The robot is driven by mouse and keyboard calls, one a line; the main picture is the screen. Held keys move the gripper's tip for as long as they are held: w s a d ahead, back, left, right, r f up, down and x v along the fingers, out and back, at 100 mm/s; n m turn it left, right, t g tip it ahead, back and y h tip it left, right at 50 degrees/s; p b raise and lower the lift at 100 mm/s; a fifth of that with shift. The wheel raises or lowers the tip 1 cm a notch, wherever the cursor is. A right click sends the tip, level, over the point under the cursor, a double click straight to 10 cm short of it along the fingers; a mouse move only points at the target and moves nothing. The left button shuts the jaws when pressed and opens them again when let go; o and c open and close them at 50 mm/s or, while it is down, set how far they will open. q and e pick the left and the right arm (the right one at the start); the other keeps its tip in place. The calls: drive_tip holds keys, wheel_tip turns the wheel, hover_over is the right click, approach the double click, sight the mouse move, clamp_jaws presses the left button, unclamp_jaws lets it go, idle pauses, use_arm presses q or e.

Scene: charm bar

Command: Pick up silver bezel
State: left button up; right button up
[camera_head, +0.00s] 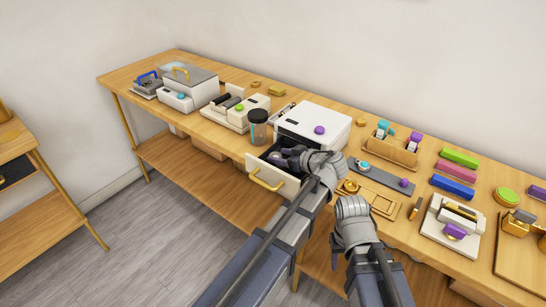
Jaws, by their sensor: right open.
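My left gripper (284,158) reaches into an open drawer (267,178) under a white box-shaped machine (322,121). The drawer has a cream front and a yellow handle. The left hand and wrist cover much of the drawer's inside, and I cannot tell whether its fingers are open or shut. I cannot clearly make out a silver bezel; anything under the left hand is hidden. My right gripper (350,186) is open, at the table's front edge beside a wooden tray (376,201) with a gold round piece. I see nothing held in it.
A dark-lidded cup (258,127) stands just left of the drawer. A grey strip (388,179) with teal and purple knobs lies right of the machine. Coloured bars (453,187) and a white press (451,226) stand further right. Other machines fill the table's left end.

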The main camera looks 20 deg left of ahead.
use_arm(q)
clamp_jaws()
drive_tip(key=shift+r, duration=0.1)
idle(0.3)
